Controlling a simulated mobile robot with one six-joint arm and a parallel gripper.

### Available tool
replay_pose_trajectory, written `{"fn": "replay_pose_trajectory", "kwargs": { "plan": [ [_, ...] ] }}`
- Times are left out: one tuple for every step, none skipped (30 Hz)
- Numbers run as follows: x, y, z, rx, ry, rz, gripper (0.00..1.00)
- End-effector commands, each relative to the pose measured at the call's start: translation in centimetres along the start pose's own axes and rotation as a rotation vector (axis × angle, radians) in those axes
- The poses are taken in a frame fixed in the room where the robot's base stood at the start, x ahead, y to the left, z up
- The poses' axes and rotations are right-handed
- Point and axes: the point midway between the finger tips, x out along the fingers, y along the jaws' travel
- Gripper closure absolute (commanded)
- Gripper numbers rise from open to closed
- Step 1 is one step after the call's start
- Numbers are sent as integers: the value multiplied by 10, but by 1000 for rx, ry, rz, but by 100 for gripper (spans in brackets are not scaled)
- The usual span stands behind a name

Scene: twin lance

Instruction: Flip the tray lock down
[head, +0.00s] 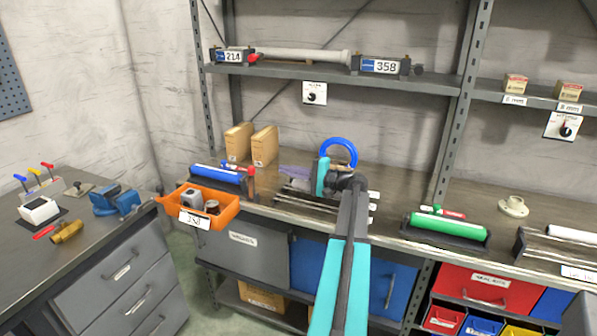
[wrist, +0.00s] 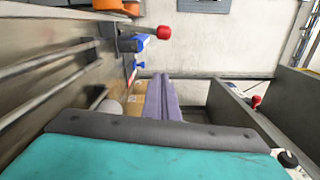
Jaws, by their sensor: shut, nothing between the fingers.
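A tray holding a blue roller (head: 215,174) lies on the bench left of my gripper. An upright dark lever with a red knob (head: 251,171) stands at its right end; it looks like the tray lock. In the wrist view the red knob (wrist: 164,32) sticks out near the top, beside the bench surface. My gripper (head: 284,170) has purple fingers and points left, a little right of the knob. In the wrist view my gripper (wrist: 162,80) shows its fingers together, empty and apart from the knob.
An orange bin (head: 226,208) hangs at the bench's front edge. Two cardboard boxes (head: 252,145) stand behind the blue roller. A rack of metal rods (head: 300,202) lies below my gripper. An upper shelf (head: 310,76) carries a long lance.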

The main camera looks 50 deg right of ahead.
Motion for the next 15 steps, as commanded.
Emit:
{"fn": "replay_pose_trajectory", "kwargs": {
  "plan": [
    [8, -1, 0, 1, -2, 0, 100],
    [13, -1, 0, 1, -2, 0, 100],
    [19, -1, 0, 1, -2, 0, 100],
    [23, -1, 0, 1, -2, 0, 100],
    [27, -1, 0, 0, -2, 0, 100],
    [32, -1, 0, 0, -2, 0, 100],
    [36, -1, 0, 0, -3, 0, 100],
    [40, -1, 0, 0, -2, 0, 100],
    [45, -1, 0, 0, -2, 0, 100],
    [48, -1, 0, 0, -2, 0, 100],
    [52, -1, 0, 0, -2, 0, 100],
    [56, -1, 0, 0, -3, 0, 100],
    [60, -1, 0, 0, -3, 0, 100],
    [64, -1, 0, 0, -3, 0, 100],
    [66, -1, 3, 0, -2, 0, 100]
  ]
}}
